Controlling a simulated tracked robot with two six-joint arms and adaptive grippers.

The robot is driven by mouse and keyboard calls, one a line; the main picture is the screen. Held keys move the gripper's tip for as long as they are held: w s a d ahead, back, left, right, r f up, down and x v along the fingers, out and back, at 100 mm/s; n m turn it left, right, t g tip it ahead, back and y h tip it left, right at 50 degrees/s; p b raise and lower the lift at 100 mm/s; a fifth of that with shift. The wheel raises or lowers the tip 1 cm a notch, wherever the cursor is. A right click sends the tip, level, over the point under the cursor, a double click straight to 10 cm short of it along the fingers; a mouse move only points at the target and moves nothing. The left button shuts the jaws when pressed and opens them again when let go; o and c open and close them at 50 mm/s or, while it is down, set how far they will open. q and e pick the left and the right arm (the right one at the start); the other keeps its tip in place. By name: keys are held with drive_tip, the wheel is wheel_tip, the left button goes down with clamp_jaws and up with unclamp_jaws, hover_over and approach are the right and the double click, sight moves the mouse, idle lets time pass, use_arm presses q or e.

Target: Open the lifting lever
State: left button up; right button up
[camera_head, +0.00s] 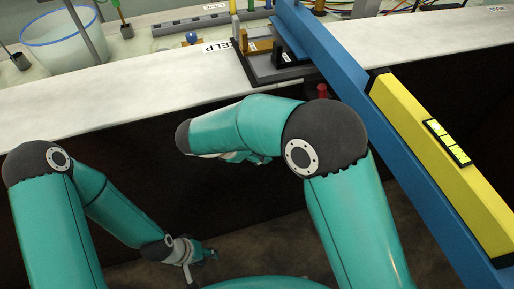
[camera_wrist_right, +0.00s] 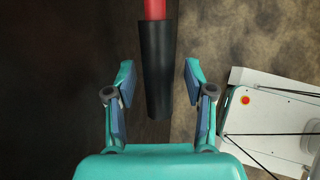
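In the right wrist view, a bar with a black grip (camera_wrist_right: 157,85) and a red upper part (camera_wrist_right: 154,9) hangs in front of the palm; it looks like the lifting lever. My right gripper (camera_wrist_right: 159,76) is open, with one finger on each side of the black grip and visible gaps to both. In the head view, a small red piece (camera_head: 322,91) shows under the bench edge, perhaps part of this lever; my right arm hides what is below. My left gripper (camera_head: 206,255) hangs low, well away from the bench; its finger opening is unclear.
A white bench top (camera_head: 120,87) with a dark front crosses the head view. A blue beam (camera_head: 345,68) and a yellow block (camera_head: 440,150) run diagonally at the right, close to my right arm. A clear bucket (camera_head: 62,45) stands at the upper left.

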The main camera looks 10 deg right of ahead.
drive_tip(key=shift+r, duration=0.2)
wheel_tip(320, 180, up, 10)
drive_tip(key=shift+f, duration=0.2)
idle(0.3)
idle(0.4)
